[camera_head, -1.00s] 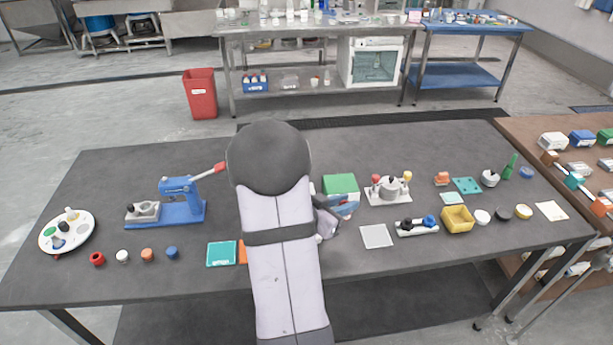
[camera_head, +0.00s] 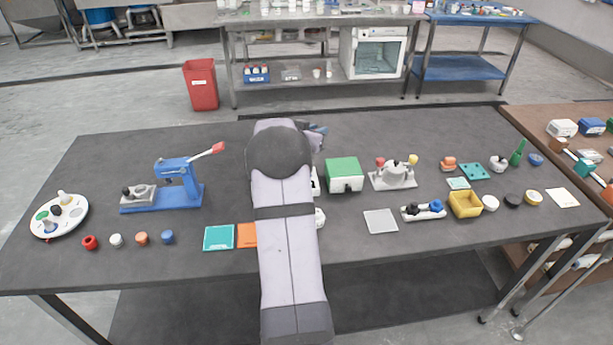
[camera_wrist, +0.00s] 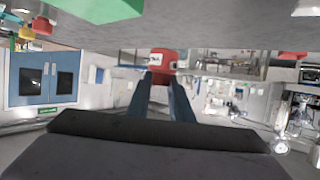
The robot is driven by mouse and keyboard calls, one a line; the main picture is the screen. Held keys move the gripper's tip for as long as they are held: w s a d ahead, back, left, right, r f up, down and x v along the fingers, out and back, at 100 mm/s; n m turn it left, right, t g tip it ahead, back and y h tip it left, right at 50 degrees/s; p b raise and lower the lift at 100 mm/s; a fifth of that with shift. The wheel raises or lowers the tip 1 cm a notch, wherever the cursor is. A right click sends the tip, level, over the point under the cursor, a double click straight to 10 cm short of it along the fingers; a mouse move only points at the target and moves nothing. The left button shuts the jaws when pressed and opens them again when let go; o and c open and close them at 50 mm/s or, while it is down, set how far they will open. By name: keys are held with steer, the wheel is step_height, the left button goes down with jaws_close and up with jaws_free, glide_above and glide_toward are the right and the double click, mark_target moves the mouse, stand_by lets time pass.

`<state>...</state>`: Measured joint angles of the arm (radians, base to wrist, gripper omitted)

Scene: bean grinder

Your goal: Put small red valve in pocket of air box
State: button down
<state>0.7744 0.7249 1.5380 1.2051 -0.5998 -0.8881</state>
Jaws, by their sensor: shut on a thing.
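My gripper (camera_wrist: 166,84) is shut on a small red valve (camera_wrist: 161,62) with pale marks, held at the fingertips in the wrist view. In the head view my arm hides the valve and fingertips; only a bit of the gripper's dark housing shows past the arm. The air box (camera_head: 341,184), a white box with a green top, stands on the table just right of my arm. Its green top (camera_wrist: 82,8) shows at the top edge of the wrist view, which is upside down. A dark spot shows on the box's front; I cannot tell if it is the pocket.
A grey stand (camera_head: 393,180) with red and yellow knobs is right of the air box. A blue lever press (camera_head: 178,194), round tray (camera_head: 72,225) and several small caps are at left. A yellow bin (camera_head: 466,205) is at right. The table's back left is clear.

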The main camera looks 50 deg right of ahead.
steer(key=shift+w+d+r, duration=0.3)
steer(key=shift+w+d, duration=0.15)
steer(key=shift+w, duration=0.2)
steer(key=shift+f+b, duration=0.65)
steer(key=shift+f, duration=4.35)
steer(key=shift+f, duration=0.1)
steer(key=shift+f, duration=0.1)
steer(key=c, duration=1.6)
jaws_free()
